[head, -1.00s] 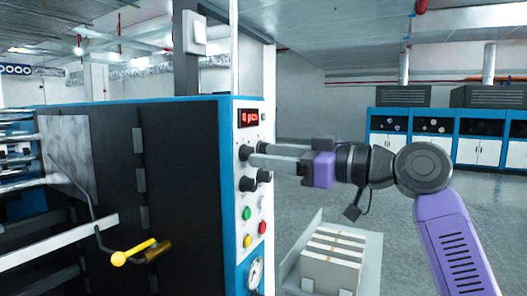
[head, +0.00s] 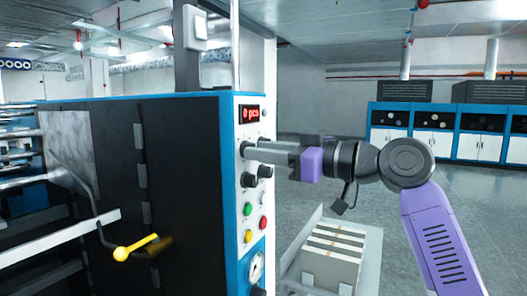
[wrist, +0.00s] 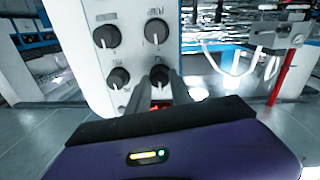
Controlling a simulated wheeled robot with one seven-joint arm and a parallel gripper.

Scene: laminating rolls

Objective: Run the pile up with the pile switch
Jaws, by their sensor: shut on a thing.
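The blue-edged control panel (head: 247,185) of the machine carries several black knobs, with a red display reading "0 pcs" (head: 250,114) above them. My gripper (head: 246,149) reaches in from the right, its fingers at the upper knobs. In the wrist view, my gripper (wrist: 158,88) is shut on a dark knob (wrist: 158,75), partly hidden between the fingertips. Other knobs beside it, such as one (wrist: 118,78), are free. The labels are too small to read, so I cannot tell by name which one is the pile switch.
Green (head: 247,208), yellow (head: 248,236) and red (head: 263,222) buttons sit below the knobs, above a gauge (head: 256,268). A stacked pile on a pallet (head: 335,255) stands on the floor below my arm. A yellow-handled lever (head: 137,247) juts out at left.

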